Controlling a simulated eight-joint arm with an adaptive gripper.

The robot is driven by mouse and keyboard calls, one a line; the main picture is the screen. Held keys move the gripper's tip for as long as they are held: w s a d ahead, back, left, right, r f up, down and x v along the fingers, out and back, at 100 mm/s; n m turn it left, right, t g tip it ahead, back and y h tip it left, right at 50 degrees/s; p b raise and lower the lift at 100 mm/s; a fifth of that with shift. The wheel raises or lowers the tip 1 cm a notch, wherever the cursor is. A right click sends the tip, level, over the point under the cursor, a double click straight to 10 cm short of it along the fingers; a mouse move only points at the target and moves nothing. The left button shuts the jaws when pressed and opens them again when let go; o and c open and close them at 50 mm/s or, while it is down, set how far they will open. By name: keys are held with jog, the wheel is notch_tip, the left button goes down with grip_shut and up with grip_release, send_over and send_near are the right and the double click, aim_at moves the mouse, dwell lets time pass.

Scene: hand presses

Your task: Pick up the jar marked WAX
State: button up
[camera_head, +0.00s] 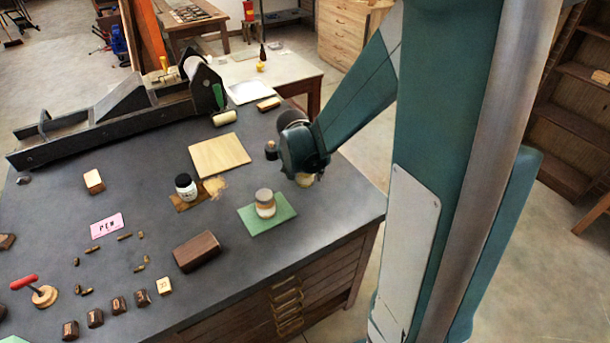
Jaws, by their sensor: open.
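No lettering WAX can be read on any jar from here. A squat jar (265,204) with a greyish lid and a pale, amber-toned body stands upright on a green mat (284,214) near the table's right side. A dark-lidded jar with a white label (186,187) stands on a brown pad left of it; its print is too small to read. My gripper (304,172) is open, at the lower end of my teal arm, to the right of and behind the squat jar and apart from it. Its fingers are mostly hidden.
A small dark bottle (271,151) stands just left of my gripper. A wooden board (219,155) lies behind the jars. A brown block (197,251) lies in front. A long press (130,105) fills the back left.

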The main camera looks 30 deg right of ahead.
jog(key=shift+w+d+f, duration=0.1)
jog(key=shift+f, duration=0.25)
jog(key=shift+c, duration=0.2)
jog(key=c, duration=1.1)
